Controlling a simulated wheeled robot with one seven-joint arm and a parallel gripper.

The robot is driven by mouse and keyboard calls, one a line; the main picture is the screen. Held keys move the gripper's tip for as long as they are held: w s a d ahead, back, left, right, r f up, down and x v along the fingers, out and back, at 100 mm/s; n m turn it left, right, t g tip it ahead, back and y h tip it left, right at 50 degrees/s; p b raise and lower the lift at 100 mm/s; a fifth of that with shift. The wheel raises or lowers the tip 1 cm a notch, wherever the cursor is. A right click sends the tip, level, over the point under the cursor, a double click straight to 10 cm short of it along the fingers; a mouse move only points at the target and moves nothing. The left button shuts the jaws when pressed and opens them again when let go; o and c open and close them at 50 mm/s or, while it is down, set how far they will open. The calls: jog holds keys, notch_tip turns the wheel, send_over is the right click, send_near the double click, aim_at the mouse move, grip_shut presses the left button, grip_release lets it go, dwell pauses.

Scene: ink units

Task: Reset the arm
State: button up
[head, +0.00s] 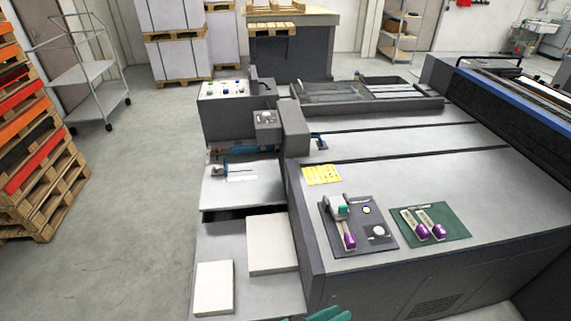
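Teal shapes (328,314) poke in at the bottom edge, in front of the grey machine. They look like the end of my gripper, but most of it is cut off by the frame, so I cannot tell whether it is open or holds anything. The rest of my arm is out of view. The shapes appear apart from the units on the machine top. A dark grey panel (384,242) there bears a lever unit (338,207) with a teal part and a purple end. A green mat (456,220) beside it carries two grey pieces with purple ends (439,231).
The grey machine (365,165) fills the middle and right. White blocks (214,287) lie on its low left step. A control box (222,88) stands behind. Stacked pallets (35,165) and a wheeled rack (85,85) stand left; the floor (140,180) between is clear.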

jog(key=s+a+f+n+t+y, duration=0.2)
jog(key=s+a+f+n+y, duration=0.15)
jog(key=s+a+y, duration=0.2)
jog(key=s+a+f+n+t+y, duration=0.1)
jog(key=s+a+f+n+y, duration=0.3)
jog(key=s, duration=0.3)
jog(key=s+a+r+m+t+y, duration=0.1)
jog(key=s+a+r+t+y, duration=0.1)
jog(key=s+r, duration=0.3)
jog(key=s+a+r+m+t+y, duration=0.2)
jog(key=s+r, duration=0.4)
jog(key=r, duration=0.4)
jog(key=shift+s+a+t, duration=0.15)
jog(key=shift+s+t, duration=0.1)
jog(key=shift+t, duration=0.15)
jog(key=shift+m, duration=0.25)
dwell(0.6)
